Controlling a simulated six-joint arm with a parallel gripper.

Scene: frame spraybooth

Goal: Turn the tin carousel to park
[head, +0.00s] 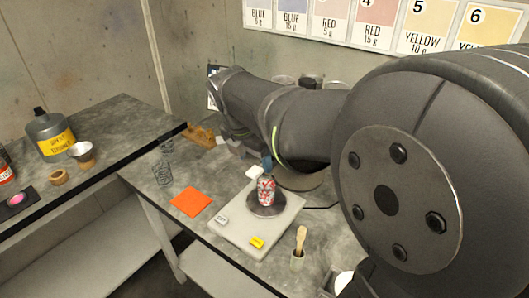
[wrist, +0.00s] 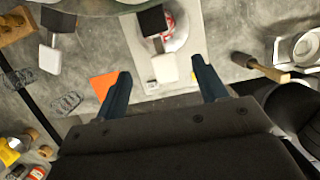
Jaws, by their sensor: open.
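The carousel appears to be the round disc (head: 305,182) mostly hidden behind my arm in the head view. In the wrist view its curved edge (wrist: 115,8) shows along the top. Two black-and-white paddle-like tabs stick out there, a left one (wrist: 50,58) and a right one (wrist: 164,68). A white tab also shows in the head view (head: 254,172). My gripper (wrist: 162,86) is open with nothing visible between its blue fingers. The right tab lies ahead of the gap in the picture; I cannot tell its distance. Any park mark is not visible.
A red-and-white can (head: 266,191) stands on a round plate on a pale board (head: 233,229). An orange square (head: 191,202) lies left of it. Wire shapes (head: 162,172) and a wooden rack (head: 199,135) are further left.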

